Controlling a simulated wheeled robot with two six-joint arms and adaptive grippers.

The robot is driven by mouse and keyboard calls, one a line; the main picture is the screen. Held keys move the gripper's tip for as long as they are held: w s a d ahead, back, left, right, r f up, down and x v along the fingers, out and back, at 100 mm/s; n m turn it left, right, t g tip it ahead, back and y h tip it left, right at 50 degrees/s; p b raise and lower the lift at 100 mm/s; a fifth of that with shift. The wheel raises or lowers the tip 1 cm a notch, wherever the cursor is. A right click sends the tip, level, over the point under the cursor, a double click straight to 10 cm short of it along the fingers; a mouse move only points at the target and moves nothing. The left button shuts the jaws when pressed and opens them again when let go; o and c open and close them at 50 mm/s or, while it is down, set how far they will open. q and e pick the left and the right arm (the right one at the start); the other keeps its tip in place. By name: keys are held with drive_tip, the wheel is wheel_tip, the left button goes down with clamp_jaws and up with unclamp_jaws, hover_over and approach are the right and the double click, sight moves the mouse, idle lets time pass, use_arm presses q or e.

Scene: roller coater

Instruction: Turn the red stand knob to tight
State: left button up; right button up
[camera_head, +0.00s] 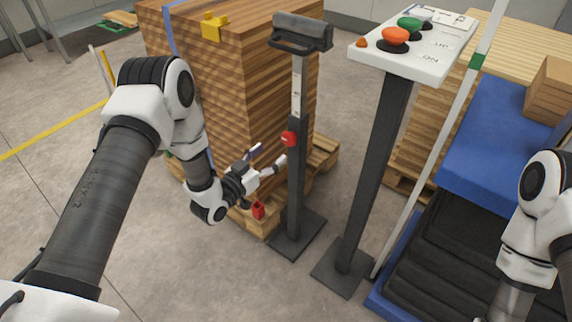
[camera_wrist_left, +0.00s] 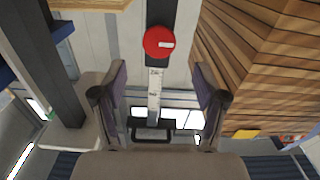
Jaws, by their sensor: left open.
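The red stand knob (camera_head: 289,139) sits on the dark upright stand (camera_head: 297,180), below its pale scale strip. In the left wrist view, the round red knob (camera_wrist_left: 158,42) shows face-on with a white mark on the right of its face. My left gripper (camera_head: 268,156) is open beside the stand, left of and slightly below the knob in the head view. In the wrist view, the knob lies beyond the gap between the open fingers (camera_wrist_left: 161,76), apart from them. My right arm shows at the right edge, but its gripper is out of view.
A strapped stack of wooden boards (camera_head: 230,80) on a pallet stands behind the gripper. A white control panel (camera_head: 415,45) with orange and green buttons stands on a dark post to the right. A blue machine (camera_head: 490,140) is farther right. Bare floor lies in front.

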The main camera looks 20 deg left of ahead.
sight(287, 139)
use_arm(q)
drive_tip(key=b+x, duration=0.1)
drive_tip(key=x, duration=0.6)
drive_tip(key=shift+w+d+r, duration=0.15)
drive_tip(key=shift+w+d, duration=0.05)
drive_tip(key=shift+w, duration=0.05)
drive_tip(key=c, duration=1.1)
